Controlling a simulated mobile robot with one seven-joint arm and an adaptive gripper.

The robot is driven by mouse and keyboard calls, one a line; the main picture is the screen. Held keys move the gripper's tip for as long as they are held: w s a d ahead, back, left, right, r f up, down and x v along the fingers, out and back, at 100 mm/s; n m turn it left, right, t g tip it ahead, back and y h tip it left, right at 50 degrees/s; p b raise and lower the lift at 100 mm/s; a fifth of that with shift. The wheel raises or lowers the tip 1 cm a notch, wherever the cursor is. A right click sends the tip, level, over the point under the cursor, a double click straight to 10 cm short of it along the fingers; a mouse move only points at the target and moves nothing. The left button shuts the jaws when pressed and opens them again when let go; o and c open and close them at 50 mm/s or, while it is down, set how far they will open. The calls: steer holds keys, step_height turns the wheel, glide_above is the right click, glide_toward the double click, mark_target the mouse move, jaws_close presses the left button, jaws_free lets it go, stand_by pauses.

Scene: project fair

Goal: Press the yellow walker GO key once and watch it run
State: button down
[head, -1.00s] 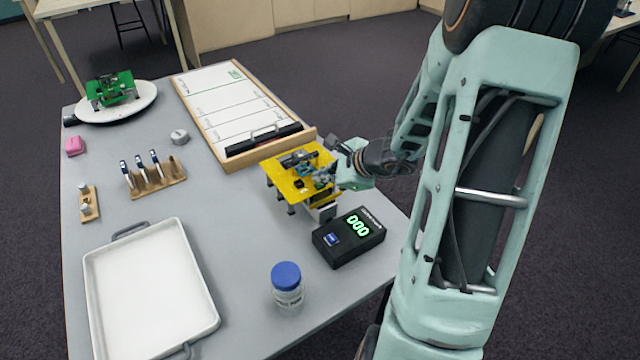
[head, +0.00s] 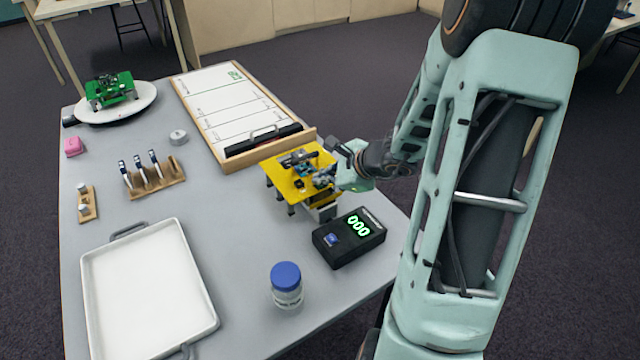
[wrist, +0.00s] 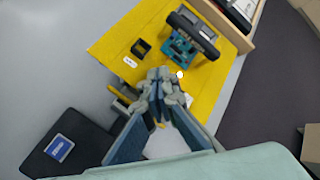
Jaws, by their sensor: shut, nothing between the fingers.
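The yellow walker (head: 283,178) stands on the table between the track board and the timer, its legs under a flat yellow deck. In the wrist view the yellow deck (wrist: 110,47) carries a small black square key (wrist: 141,48) with a white label below it, and a teal board with a dark cylinder beside it. My gripper (head: 322,180) is shut and empty, over the deck's right side. In the wrist view my gripper's fingertips (wrist: 157,82) are near the deck's edge, a little way from the black key. I cannot tell whether they touch the deck.
A black timer (head: 349,238) showing 000 stands in front of the walker. A blue-capped jar (head: 287,284) and a white tray (head: 150,290) are nearer. The track board (head: 232,112) lies behind. A green walker (head: 111,90) sits on a round white stand.

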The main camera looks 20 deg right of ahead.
mark_target(321, 186)
steer(key=shift+r+p, duration=0.5)
steer(key=shift+r, duration=0.25)
step_height(321, 186, up, 5)
steer(key=p, duration=0.4)
stand_by(0.9)
